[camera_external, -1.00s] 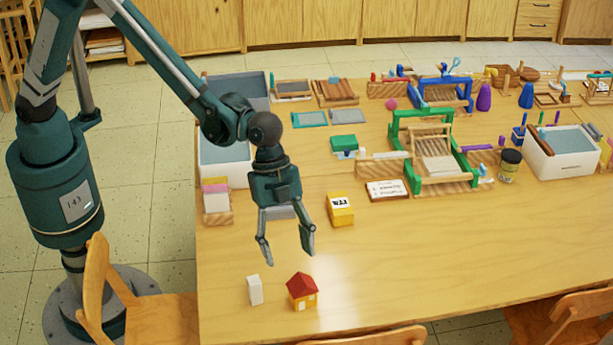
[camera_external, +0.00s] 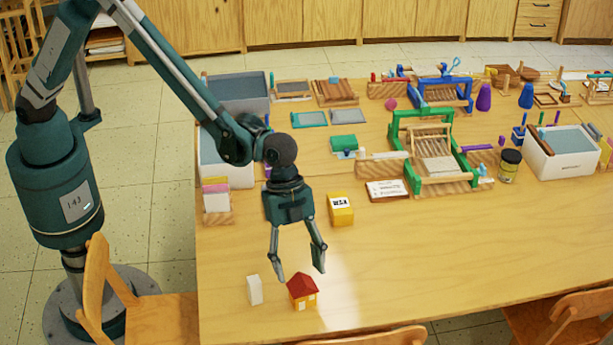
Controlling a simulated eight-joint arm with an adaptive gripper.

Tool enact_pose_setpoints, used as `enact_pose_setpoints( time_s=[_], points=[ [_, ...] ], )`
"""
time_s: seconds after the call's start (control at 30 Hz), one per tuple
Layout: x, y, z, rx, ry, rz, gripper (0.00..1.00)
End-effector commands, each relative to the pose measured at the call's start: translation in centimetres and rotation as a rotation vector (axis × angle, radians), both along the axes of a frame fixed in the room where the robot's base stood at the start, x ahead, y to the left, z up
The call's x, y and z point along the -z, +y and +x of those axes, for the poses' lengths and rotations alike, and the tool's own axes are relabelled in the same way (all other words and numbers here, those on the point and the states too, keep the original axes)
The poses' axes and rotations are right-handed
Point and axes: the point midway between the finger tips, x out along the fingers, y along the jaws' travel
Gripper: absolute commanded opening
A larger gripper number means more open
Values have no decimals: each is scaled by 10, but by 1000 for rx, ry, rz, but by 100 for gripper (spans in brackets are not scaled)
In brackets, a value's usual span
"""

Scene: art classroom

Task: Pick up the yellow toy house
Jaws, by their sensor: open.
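The yellow toy house (camera_external: 304,299) has a red roof and pale windows or doors. It stands upright on the table near the front edge. My gripper (camera_external: 299,276) is open and empty, its two fingers pointing down. In the picture its fingertips are just above the red roof, one to each side of it. I cannot tell the exact height of the fingertips over the house or whether they are in line with it in depth.
A small white block (camera_external: 254,290) stands close to the left of the house. A yellow box (camera_external: 341,209) with a white label lies behind. The green loom (camera_external: 408,150) and a white bin (camera_external: 562,158) are farther back. The table (camera_external: 430,265) is clear to the right.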

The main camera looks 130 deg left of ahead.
Motion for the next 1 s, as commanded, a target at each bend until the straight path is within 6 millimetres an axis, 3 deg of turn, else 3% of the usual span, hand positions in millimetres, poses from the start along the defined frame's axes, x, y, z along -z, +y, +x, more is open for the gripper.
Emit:
enact_pose_setpoints(
  time_s=[0.2,0.67,1.0],
  points=[
    [13,-3,4,0,0,0,54],
    [18,-3,5,0,0,0,54],
    [50,-8,15,0,0,0,54]
  ],
)
